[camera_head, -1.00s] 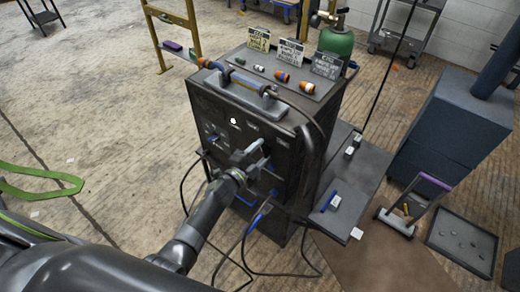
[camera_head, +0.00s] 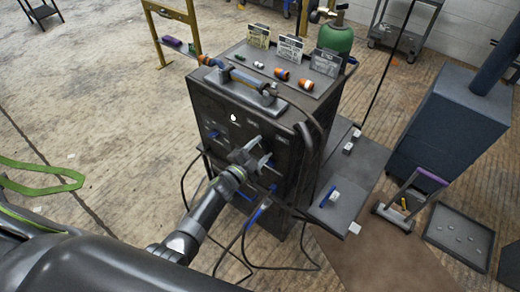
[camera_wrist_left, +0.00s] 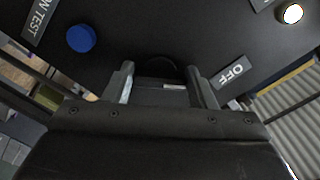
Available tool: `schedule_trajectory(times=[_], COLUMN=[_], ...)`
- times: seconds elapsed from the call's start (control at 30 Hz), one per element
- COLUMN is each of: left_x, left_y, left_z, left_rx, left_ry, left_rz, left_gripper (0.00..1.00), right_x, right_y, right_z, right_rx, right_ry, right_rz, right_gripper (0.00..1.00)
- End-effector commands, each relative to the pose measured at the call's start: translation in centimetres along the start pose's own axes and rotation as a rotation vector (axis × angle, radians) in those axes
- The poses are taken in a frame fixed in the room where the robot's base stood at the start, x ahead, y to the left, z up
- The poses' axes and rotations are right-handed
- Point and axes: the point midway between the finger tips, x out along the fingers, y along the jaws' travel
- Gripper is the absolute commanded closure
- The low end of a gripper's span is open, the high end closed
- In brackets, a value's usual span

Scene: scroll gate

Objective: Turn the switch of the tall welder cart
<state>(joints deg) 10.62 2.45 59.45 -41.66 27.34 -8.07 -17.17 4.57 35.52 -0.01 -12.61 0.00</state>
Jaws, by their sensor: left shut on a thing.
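The tall welder cart (camera_head: 302,120) is a dark cabinet with a handle on its top front edge. My left gripper (camera_head: 252,156) is against its front panel, with its wrist below and to the left. In the left wrist view, the left gripper (camera_wrist_left: 165,92) has a finger on each side of a black switch knob (camera_wrist_left: 160,72) and is shut on it. An "OFF" label (camera_wrist_left: 233,72) is just right of the fingers. The fingers and wrist hide much of the knob, so its exact angle is unclear. My right gripper is not in view.
A blue button (camera_wrist_left: 81,38) and a lit white lamp (camera_wrist_left: 292,14) are on the panel near the gripper. Cables (camera_head: 238,255) hang below the panel. A side shelf (camera_head: 340,200) juts out at the cart's right. A green cylinder (camera_head: 335,38) stands behind. Floor at left is mostly clear.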

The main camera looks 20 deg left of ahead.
Motion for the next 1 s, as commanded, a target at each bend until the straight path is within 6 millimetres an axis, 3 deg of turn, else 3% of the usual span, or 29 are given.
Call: schedule_trajectory(times=[0.07, 0.1, 0.27, 0.67, 1.0], left_x=[-0.1, -0.1, -0.1, -0.8, -7.1], left_y=[0.1, 0.1, 0.1, 0.0, 0.1], left_z=[0.1, 0.1, 0.1, 0.0, 0.1], left_rx=[-0.005, -0.005, -0.003, -0.001, 0.000], left_ry=[-0.002, -0.002, -0.002, -0.001, -0.004], left_rz=[0.001, 0.001, 0.001, 0.000, 0.001], left_gripper=[0.72, 0.48, 0.27, 0.27, 0.27], right_x=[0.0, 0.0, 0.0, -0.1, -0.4], right_y=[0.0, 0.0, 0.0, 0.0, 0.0], right_z=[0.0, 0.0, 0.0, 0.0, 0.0], right_rx=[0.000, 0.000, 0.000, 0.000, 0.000], right_ry=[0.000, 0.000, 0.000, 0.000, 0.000], right_rz=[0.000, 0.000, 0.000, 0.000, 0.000], right_gripper=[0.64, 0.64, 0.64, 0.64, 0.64])
